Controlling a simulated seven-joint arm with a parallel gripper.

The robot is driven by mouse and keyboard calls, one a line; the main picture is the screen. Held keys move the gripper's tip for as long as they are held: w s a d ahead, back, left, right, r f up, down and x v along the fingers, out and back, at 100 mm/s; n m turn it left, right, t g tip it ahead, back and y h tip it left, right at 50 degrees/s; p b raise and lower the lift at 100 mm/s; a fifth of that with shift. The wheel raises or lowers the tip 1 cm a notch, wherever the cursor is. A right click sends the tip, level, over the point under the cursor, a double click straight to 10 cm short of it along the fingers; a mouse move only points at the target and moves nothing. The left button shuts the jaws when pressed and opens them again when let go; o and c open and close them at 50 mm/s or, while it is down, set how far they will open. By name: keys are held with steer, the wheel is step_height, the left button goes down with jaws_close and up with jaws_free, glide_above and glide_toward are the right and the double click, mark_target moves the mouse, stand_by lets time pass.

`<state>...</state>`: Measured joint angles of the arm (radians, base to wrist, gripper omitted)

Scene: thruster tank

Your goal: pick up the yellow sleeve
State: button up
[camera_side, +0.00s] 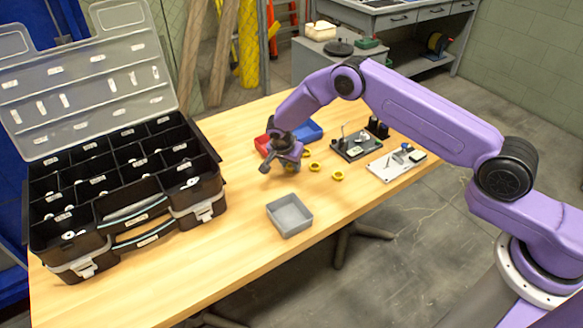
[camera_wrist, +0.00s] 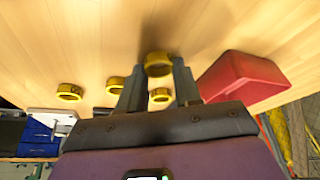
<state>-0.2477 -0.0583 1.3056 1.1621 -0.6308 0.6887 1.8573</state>
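Several small yellow ring-shaped sleeves lie on the wooden table. In the side view, one sleeve (camera_side: 315,167) lies right of my gripper (camera_side: 279,166), with another (camera_side: 338,175) further right and one (camera_side: 306,152) behind. In the wrist view, my gripper (camera_wrist: 158,72) has its fingers apart. One yellow sleeve (camera_wrist: 158,64) shows between the fingertips; I cannot tell whether they touch it. Other sleeves show at the left (camera_wrist: 70,92), beside the left finger (camera_wrist: 115,84) and nearer the palm (camera_wrist: 160,96). My gripper points down, low over the table.
A red bin (camera_wrist: 245,78) stands close to the right finger in the wrist view. In the side view, a blue bin (camera_side: 307,130) is behind, a grey tray (camera_side: 289,214) in front, and a black organizer case (camera_side: 125,185) at left. Boards with parts (camera_side: 397,163) lie at right.

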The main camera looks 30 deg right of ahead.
steer(key=shift+r, duration=0.1)
steer(key=shift+r, duration=0.4)
step_height(320, 180, up, 2)
steer(key=shift+r, duration=0.1)
steer(key=s+d+r, duration=0.2)
steer(key=s+r, duration=0.7)
steer(key=s, duration=0.4)
steer(key=shift+s+d+r, duration=0.2)
steer(key=shift+s+r, duration=0.2)
steer(key=shift+r, duration=0.1)
